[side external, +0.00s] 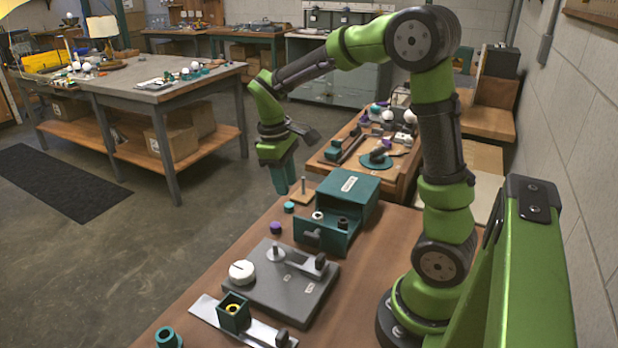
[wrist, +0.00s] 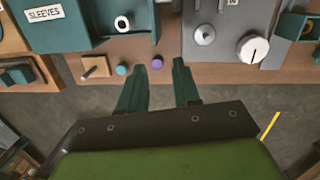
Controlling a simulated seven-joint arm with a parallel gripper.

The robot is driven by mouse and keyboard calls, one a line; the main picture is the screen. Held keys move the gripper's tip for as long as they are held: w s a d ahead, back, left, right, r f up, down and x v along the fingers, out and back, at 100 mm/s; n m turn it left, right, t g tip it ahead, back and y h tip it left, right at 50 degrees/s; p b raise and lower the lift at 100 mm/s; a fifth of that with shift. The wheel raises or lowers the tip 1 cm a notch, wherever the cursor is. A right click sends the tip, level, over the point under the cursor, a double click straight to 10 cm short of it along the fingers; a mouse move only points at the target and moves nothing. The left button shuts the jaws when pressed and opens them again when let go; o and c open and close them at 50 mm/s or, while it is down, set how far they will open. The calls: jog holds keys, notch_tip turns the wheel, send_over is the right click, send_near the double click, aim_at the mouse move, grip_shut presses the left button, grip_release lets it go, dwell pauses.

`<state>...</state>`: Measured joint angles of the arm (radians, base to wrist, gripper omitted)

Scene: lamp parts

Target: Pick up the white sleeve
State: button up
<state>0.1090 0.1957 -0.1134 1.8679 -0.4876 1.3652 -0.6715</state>
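The white sleeve (wrist: 122,22) is a small white ring with a dark hole. It sits on the open front part of a teal box (wrist: 75,35) labelled SLEEVES. In the side view, the white sleeve (side external: 317,215) shows at the front of the teal box (side external: 350,190). My gripper (wrist: 159,66) is open, with its two teal fingers apart and nothing between them. In the side view my gripper (side external: 284,190) hangs in the air near the table's far left edge, apart from the sleeve and higher than it.
A teal piece (side external: 289,207) and a purple piece (side external: 276,228) lie in front of the box. A peg on a wooden block (side external: 302,194) stands beside them. A grey plate with a white dial (side external: 242,272) lies nearer the camera. Open floor lies left of the table.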

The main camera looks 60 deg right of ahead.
jog(key=w+d+n+g+h, duration=0.1)
jog(key=w+d+n+g, duration=0.1)
jog(key=d+n, duration=0.25)
send_near(318, 217)
jog(key=shift+n+g, duration=0.35)
jog(key=shift+g, duration=0.05)
jog(key=x, duration=0.9)
jog(key=shift+a+f, duration=0.2)
jog(key=shift+a, duration=0.1)
grip_shut()
